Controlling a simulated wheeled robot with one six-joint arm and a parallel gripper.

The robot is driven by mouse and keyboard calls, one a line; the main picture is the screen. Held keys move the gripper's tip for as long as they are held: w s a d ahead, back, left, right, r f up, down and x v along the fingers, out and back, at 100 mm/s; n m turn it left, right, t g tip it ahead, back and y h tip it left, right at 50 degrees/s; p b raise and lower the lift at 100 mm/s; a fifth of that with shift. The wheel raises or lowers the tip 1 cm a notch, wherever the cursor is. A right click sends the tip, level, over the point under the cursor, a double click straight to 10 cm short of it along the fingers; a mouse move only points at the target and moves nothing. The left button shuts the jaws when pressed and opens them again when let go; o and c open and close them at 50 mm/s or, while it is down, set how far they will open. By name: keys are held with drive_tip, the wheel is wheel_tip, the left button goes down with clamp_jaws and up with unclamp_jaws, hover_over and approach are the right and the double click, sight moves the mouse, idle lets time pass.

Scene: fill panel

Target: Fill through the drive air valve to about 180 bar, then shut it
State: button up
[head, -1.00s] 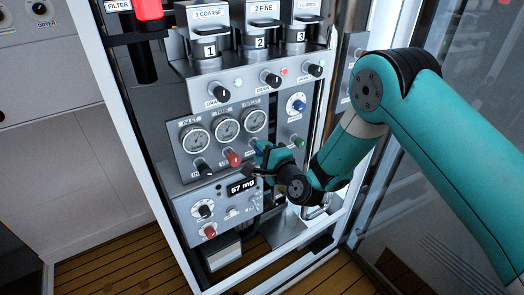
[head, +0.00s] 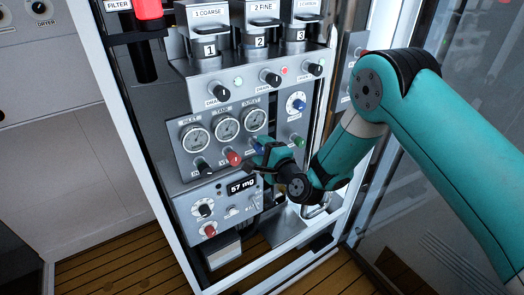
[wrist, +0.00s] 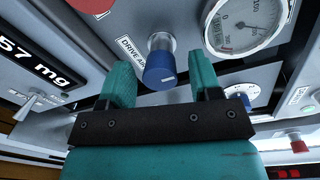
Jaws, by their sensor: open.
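The drive air valve is a blue knob (wrist: 160,68) on the grey panel, with a "DRIVE AIR" label beside it in the wrist view. My gripper (wrist: 161,66) is open, with one teal finger on each side of the knob and a visible gap to both. In the head view my gripper (head: 262,160) is at the panel below the gauges and hides most of the knob. Three round gauges sit above: the inlet gauge (head: 196,139), the tank gauge (head: 227,128) and the outlet gauge (head: 255,119).
A red knob (head: 234,158) is close left of my gripper, and a green knob (head: 298,142) is to the right. A display (head: 242,185) below reads 57 mg. Three numbered canisters stand above. A white frame post (head: 130,170) borders the panel on the left.

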drive_tip(key=shift+s+f+b, duration=0.1)
drive_tip(key=shift+b, duration=0.2)
drive_tip(key=b+v, duration=1.7)
drive_tip(key=b, duration=0.7)
drive_tip(key=shift+s+d, duration=0.1)
drive_tip(key=shift+s, duration=0.05)
idle(0.6)
drive_tip(key=s+d+f+n+g+h, duration=0.25)
drive_tip(key=s+n+g, duration=0.45)
drive_tip(key=s+n, duration=0.35)
drive_tip(key=s+d+f+n+g+h, duration=0.2)
drive_tip(key=s+d+n+g+h, duration=0.15)
drive_tip(key=s+n+g, duration=0.55)
wheel_tip(320, 180, up, 18)
drive_tip(key=n+t+p, duration=0.1)
drive_tip(key=n+p, duration=0.1)
drive_tip(key=p, duration=1.7)
drive_tip(key=shift+s+d+t, duration=0.3)
drive_tip(key=shift+s+d, duration=0.05)
drive_tip(key=shift+s, duration=0.15)
